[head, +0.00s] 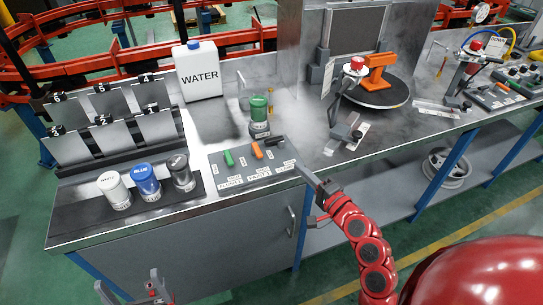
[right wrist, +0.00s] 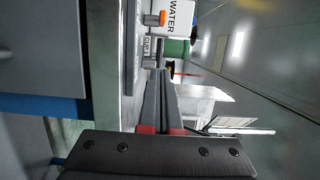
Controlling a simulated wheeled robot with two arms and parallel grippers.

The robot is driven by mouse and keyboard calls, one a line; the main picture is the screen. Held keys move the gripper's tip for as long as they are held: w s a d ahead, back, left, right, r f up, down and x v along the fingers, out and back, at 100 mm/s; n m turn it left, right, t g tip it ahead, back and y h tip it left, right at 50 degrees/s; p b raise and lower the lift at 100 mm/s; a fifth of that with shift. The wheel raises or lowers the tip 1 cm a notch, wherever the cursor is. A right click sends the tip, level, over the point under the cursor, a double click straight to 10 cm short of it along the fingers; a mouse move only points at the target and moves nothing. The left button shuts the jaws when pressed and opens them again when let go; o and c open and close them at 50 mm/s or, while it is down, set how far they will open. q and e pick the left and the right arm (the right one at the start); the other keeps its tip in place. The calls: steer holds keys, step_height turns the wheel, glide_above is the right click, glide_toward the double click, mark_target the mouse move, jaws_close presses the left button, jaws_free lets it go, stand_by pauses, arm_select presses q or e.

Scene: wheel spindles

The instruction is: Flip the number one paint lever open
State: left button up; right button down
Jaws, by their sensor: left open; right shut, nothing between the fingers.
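A dark control panel (head: 236,180) sits on the metal bench in the head view, with a green lever (head: 229,158), an orange lever (head: 257,151) and a dark grey lever (head: 271,141) above small white labels. The label print is too small to read surely. My right gripper (head: 301,169) is shut and empty just right of the panel's dark lever end. My left gripper (head: 140,291) is open and empty in front of the bench, low in the view.
White, blue and black paint bottles (head: 148,185) stand left of the panel. A green-topped container (head: 259,108) is just behind it, and a white WATER jug (head: 199,72) further back. An orange part (head: 378,68) sits on a round turntable (head: 378,95) at right.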

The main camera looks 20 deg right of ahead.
mark_target(270, 166)
steer(key=p+x, duration=0.1)
steer(key=x, duration=0.6)
steer(key=shift+w+a, duration=0.2)
steer(key=a+p, duration=0.2)
steer(key=a, duration=0.1)
steer(key=shift+w, duration=0.25)
steer(key=shift+a, duration=0.3)
steer(key=shift+a+f, duration=0.15)
steer(key=shift+a+r+h+p, duration=0.2)
steer(key=shift+h+p, duration=0.1)
steer(key=shift+p, duration=0.4)
steer(key=shift+s+m, duration=0.1)
steer(key=shift+m, duration=0.2)
steer(key=shift+p, duration=0.3)
